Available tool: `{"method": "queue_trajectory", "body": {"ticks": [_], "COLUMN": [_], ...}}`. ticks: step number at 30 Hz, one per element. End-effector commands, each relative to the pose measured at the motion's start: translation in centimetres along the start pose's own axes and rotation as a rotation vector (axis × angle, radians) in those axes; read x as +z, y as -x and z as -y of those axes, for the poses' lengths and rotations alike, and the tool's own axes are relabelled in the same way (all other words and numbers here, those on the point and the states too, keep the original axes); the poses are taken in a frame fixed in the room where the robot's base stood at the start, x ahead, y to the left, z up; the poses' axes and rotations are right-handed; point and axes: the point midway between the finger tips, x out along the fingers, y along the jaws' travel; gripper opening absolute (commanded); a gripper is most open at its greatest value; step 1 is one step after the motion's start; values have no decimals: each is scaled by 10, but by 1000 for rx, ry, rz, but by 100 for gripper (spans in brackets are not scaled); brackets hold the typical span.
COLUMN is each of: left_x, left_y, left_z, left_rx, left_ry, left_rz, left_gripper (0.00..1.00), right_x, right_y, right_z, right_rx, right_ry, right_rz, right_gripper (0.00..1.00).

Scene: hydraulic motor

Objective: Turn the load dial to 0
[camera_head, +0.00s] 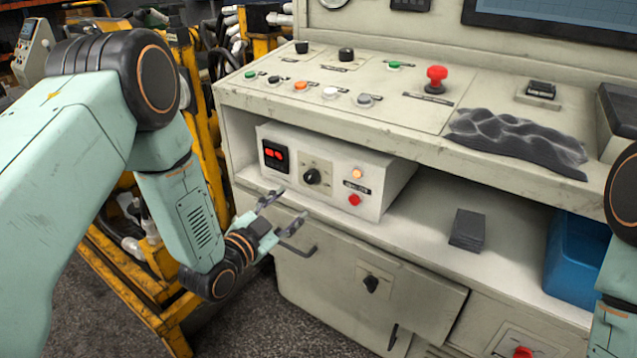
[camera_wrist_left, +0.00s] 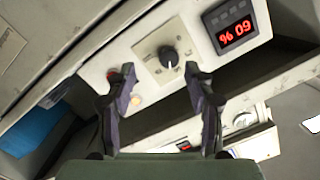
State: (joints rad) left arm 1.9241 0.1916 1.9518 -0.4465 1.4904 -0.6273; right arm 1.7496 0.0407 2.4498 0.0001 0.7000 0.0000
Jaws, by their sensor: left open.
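The load dial is a black knob (camera_head: 312,176) on a pale square plate, on the front of a cream control box (camera_head: 387,178) in the console's shelf bay. It also shows near the upper middle of the left wrist view (camera_wrist_left: 168,57), with a light pointer mark. A red digital display (camera_head: 275,156) sits left of it; in the left wrist view the display (camera_wrist_left: 235,32) appears upside down and seems to read 60 %. My left gripper (camera_head: 284,210) is open and empty, in front of and below the dial, apart from it. My right gripper is out of view.
An orange lamp (camera_head: 357,174) and red button (camera_head: 354,199) sit right of the dial. A dark block (camera_head: 467,230) and blue bin (camera_head: 577,262) stand on the shelf. The console top overhangs the box.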

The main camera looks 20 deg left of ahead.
Motion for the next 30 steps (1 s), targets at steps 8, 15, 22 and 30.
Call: {"method": "queue_trajectory", "body": {"ticks": [8,15,22,30], "left_x": [-14,-15,-18,-20], "left_y": [-3,-36,-68,-80], "left_z": [12,14,14,13], "left_rx": [-38,-37,-36,-35], "left_ry": [-116,-117,-115,-112], "left_rz": [-79,-79,-78,-75], "left_gripper": [53,53,53,53], "right_x": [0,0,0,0], "right_y": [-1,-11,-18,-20], "right_z": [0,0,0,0], "right_rx": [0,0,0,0], "right_ry": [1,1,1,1], "right_rz": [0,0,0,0], "right_gripper": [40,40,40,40]}}
